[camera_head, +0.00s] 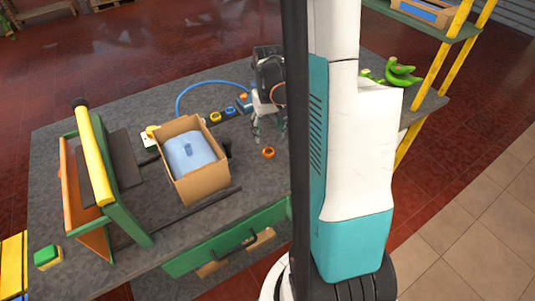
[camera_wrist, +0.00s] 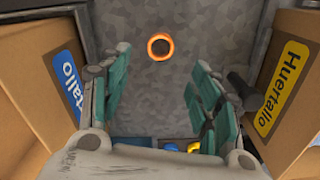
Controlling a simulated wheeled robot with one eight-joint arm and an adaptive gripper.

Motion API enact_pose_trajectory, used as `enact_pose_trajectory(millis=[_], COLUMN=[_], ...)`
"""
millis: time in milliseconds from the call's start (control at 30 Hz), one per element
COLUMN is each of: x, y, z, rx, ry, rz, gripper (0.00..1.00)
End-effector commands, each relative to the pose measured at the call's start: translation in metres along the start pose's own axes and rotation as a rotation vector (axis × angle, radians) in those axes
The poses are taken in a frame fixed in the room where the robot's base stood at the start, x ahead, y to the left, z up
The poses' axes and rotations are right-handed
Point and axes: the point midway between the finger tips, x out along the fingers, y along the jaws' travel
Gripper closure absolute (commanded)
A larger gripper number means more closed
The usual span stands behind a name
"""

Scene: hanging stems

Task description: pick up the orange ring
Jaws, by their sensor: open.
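The orange ring (camera_head: 268,153) lies flat on the grey tabletop, to the right of the open cardboard box. It also shows in the wrist view (camera_wrist: 160,46), near the top centre, with grey surface visible around it and through its hole. My gripper (camera_head: 269,133) is above the table, just behind the ring in the head view, with its fingers pointing down. In the wrist view my gripper (camera_wrist: 160,62) has its green-padded fingers spread wide apart. The ring appears between and slightly beyond the fingertips, and nothing is held.
An open cardboard box (camera_head: 204,182) holding a blue item stands left of the ring. Cardboard walls flank the fingers in the wrist view, left (camera_wrist: 30,95) and right (camera_wrist: 293,100). A yellow ring (camera_head: 215,117) and blue hose (camera_head: 205,86) lie behind. A green-framed rack (camera_head: 121,215) stands left.

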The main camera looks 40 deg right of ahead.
Motion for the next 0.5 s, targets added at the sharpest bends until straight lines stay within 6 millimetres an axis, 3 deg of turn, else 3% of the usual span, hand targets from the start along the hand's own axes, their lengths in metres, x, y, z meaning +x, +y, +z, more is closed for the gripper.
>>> enact_pose_trajectory(millis=[100, 500], x=[0.021, 0.05], y=[0.0, 0.0], z=[0.0, 0.001], rx=[0.0, 0.0], ry=[0.001, 0.001], rz=[0.0, 0.0], gripper=[0.43, 0.43])
